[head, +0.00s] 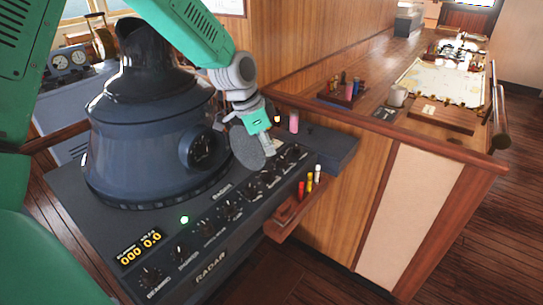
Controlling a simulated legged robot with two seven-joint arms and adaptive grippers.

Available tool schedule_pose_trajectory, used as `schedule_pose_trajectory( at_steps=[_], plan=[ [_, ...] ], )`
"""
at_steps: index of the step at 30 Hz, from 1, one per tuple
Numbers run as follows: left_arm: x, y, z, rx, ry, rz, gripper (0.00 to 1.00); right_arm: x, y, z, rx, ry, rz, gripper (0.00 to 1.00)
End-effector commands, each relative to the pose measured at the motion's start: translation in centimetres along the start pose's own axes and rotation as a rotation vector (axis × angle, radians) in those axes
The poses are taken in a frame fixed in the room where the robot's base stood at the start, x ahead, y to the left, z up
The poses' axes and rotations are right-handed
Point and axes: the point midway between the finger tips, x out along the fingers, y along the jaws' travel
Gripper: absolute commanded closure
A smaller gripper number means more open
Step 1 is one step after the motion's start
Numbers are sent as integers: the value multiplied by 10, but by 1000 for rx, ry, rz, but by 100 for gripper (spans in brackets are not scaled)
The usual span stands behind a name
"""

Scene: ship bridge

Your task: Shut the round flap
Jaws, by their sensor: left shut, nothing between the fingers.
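The round flap (246,148) is a dark grey disc on the right side of the dark radar housing (135,150). It stands open, swung out away from the round opening (201,149) in the housing. My left gripper (269,148) is shut and empty, at the right edge of the flap on its outer side. It looks very close to the disc, but I cannot tell whether it touches. The hinge between flap and housing is hard to make out. My right gripper is not in view.
The console top with a row of knobs (231,209) and a lit green lamp (184,219) lies below the flap. A small wooden shelf with coloured markers (309,184) and a dark ledge (327,147) sit to the right. A chart table with a mug (397,96) stands beyond.

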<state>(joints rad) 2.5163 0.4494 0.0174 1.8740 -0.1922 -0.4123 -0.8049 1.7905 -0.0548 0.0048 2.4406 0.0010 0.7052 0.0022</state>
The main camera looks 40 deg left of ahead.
Motion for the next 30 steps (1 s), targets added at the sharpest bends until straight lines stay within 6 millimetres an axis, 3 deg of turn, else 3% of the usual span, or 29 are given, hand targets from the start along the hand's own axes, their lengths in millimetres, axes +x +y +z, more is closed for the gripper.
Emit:
schedule_pose_trajectory(
  at_steps=[6, 10, 15, 19, 23, 27, 30],
  plan=[
    [-54, 19, -9, 9, 1, -14, 100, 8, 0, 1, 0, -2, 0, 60],
    [-71, 22, -12, 9, -5, -12, 100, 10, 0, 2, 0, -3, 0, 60],
    [-78, 21, -17, 10, 1, -13, 100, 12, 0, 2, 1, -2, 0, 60],
    [-63, 17, -43, 24, 85, -69, 100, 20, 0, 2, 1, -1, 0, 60],
    [-33, 4, -93, 46, 238, -223, 100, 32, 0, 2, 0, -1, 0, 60],
    [-2, -14, -141, 57, 358, -475, 100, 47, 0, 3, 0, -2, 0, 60],
    [17, -24, -157, 56, 379, -679, 100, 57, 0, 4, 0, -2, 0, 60]
  ],
)
